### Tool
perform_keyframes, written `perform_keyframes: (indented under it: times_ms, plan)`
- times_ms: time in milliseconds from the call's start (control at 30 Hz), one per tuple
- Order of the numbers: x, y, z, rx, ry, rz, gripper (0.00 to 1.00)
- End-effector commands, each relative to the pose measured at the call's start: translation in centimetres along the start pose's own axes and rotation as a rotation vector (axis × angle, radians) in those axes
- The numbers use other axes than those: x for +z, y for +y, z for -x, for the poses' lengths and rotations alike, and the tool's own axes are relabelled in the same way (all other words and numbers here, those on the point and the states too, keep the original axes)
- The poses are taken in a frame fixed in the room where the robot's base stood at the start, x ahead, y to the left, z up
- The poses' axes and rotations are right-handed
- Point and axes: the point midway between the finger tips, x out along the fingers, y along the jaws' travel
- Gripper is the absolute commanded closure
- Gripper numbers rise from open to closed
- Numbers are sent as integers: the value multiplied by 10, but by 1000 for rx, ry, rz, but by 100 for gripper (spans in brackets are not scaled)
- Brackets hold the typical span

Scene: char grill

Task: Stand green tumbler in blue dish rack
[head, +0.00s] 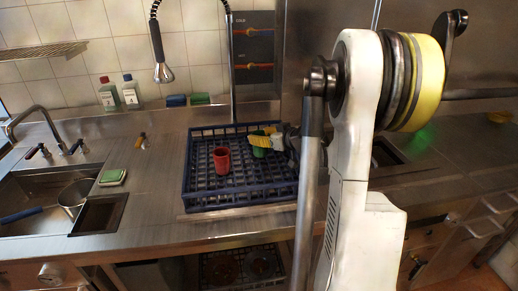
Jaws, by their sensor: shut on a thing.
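The blue dish rack (240,195) sits on the steel counter in the head view. My gripper (264,140), with yellow fingers, is over the rack's right rear part. It is shut on the green tumbler (259,152), which shows just below the fingers and looks roughly upright. The fingers hide part of the tumbler. It appears within the rack's outline, but I cannot tell whether its base touches the rack floor. A red tumbler (221,160) stands in the rack to the left of the green one, apart from it.
A sink (40,185) with a pot (75,195) is at the left. Two bottles (120,93) stand by the wall behind. A spray hose (161,60) hangs above the counter. My arm hides the area right of the rack. The rack's front left grid looks empty.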

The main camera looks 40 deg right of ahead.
Motion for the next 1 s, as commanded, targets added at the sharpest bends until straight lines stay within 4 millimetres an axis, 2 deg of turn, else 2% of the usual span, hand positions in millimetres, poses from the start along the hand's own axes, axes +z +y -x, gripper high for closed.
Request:
perform_keyframes:
  times_ms: [233,600,633,667,700,1000]
  plan:
    - [32,-2,-14,0,0,0,84]
    - [35,-2,-15,0,0,0,84]
    - [35,-2,-14,0,0,0,48]
    - [34,-2,-14,0,0,0,39]
    - [34,-2,-14,0,0,0,34]
    - [33,-2,-14,0,0,0,34]
